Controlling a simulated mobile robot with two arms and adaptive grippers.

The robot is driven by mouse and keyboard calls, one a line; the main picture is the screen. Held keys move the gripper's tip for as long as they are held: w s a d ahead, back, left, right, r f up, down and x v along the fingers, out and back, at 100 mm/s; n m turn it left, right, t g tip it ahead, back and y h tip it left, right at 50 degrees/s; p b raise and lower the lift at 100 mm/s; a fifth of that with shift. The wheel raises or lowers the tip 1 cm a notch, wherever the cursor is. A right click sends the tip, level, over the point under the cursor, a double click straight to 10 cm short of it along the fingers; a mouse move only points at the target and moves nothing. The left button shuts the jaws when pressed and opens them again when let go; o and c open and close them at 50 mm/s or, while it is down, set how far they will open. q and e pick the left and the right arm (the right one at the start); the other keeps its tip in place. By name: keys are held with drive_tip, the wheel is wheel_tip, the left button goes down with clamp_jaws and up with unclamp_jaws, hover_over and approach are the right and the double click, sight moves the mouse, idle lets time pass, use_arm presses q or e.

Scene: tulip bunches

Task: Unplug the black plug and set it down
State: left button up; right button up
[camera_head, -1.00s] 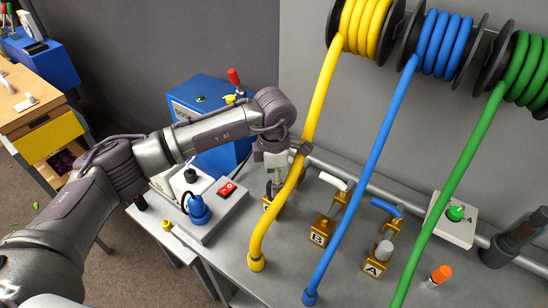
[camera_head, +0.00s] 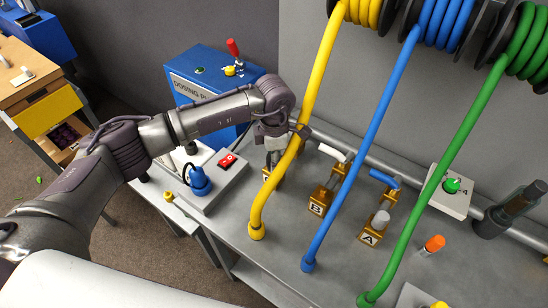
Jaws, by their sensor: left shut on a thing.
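A grey socket box (camera_head: 215,190) with a red switch (camera_head: 228,160) stands at the bench's left end. A blue plug (camera_head: 200,182) stands upright in it. Behind the blue plug, a small dark piece (camera_head: 191,148) shows above a white part, half covered by my left arm; I cannot tell whether it is the black plug. My left gripper (camera_head: 275,152) points down behind the yellow hose, right of the socket box and over a brass valve (camera_head: 268,178). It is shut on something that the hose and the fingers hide. My right gripper is out of view.
Yellow (camera_head: 312,95), blue (camera_head: 378,120) and green (camera_head: 450,165) hoses hang from reels to the bench (camera_head: 340,270). Brass valves B (camera_head: 318,203) and A (camera_head: 372,235) stand between them. A blue dosing unit (camera_head: 200,68) stands behind my arm. Bare bench lies in front of the valves.

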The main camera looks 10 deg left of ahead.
use_arm(q)
drive_tip(key=o, duration=0.4)
clamp_jaws()
drive_tip(key=shift+r, duration=0.2)
drive_tip(key=shift+r+p, duration=0.6)
drive_tip(key=shift+r, duration=0.9)
drive_tip(key=shift+r, duration=0.2)
drive_tip(key=shift+r+p, duration=0.75)
drive_tip(key=shift+r, duration=1.05)
